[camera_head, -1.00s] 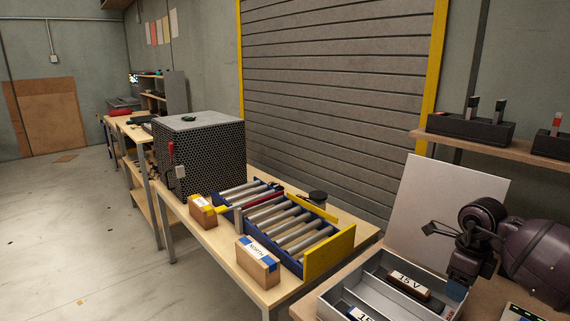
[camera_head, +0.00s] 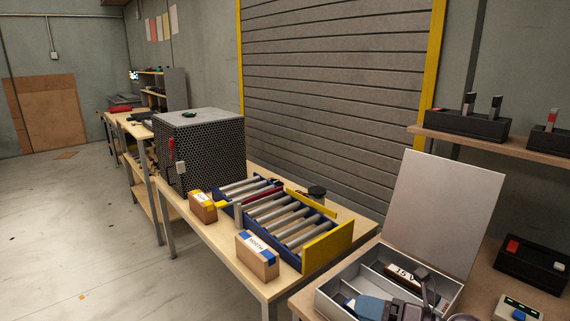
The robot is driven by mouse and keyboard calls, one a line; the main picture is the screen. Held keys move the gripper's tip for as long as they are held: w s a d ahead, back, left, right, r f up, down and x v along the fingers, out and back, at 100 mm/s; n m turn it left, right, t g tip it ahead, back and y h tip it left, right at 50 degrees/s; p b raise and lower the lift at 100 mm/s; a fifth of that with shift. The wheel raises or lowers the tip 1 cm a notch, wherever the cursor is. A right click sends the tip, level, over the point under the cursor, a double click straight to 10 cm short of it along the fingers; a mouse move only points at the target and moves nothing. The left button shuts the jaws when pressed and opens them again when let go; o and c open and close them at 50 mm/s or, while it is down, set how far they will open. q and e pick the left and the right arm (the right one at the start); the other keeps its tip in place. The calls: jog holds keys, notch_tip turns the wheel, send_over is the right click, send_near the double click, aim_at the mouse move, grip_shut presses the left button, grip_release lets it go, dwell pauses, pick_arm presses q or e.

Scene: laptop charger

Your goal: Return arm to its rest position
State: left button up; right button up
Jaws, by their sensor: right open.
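My right gripper (camera_head: 397,292) is low at the bottom edge of the head view, over the front of the open grey case. Its fingers are spread apart, with nothing seen between them. The rest of my right arm is mostly cut off by the frame's lower edge. The open case (camera_head: 329,299) has a raised white lid (camera_head: 440,212). A dark block with a white "15 V" label (camera_head: 402,274) lies in its rear compartment, partly behind a finger. The gripper hides much of the front compartment. My left gripper is not in view.
A roller conveyor (camera_head: 290,222) with yellow end plates stands left of the case, with two small boxes (camera_head: 257,256) (camera_head: 202,206) beside it. A black mesh cage (camera_head: 205,155) is behind. A dark holder (camera_head: 532,263) and a small device (camera_head: 517,308) sit at right.

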jog(key=s+d+m+t+h, duration=0.1)
jog(key=d+m+t+h, duration=0.25)
jog(key=m+t, duration=0.4)
jog(key=s+d+m+t+h, duration=0.25)
jog(key=m+t+h, duration=0.2)
jog(key=m, duration=0.55)
jog(key=s+d+f+m+g+h, duration=0.2)
jog(key=s+f+m+h, duration=0.1)
jog(key=m, duration=0.1)
jog(key=s+d+f+m+g+h, duration=0.3)
jog(key=s+m+h, duration=0.1)
jog(key=m, duration=0.1)
jog(key=s+d+f+m+g+h, duration=0.3)
jog(key=f+m, duration=0.1)
jog(key=m, duration=0.1)
jog(key=shift+s+d+h, duration=0.2)
jog(key=shift+d+h, duration=0.05)
jog(key=shift+h, duration=0.05)
jog(key=s+a+f+m+g+y, duration=0.1)
jog(key=s+f+m+g, duration=0.3)
jog(key=s, duration=0.5)
jog(key=s+a+f+m+g+y, duration=0.1)
jog(key=s+a+g+y, duration=0.1)
jog(key=s+g, duration=0.6)
jog(key=w+f+t+p, duration=0.1)
jog(key=w+f+t, duration=0.5)
jog(key=t, duration=0.5)
jog(key=shift+w+f+n, duration=0.4)
jog(key=shift+w+n, duration=0.05)
jog(key=shift+w, duration=0.35)
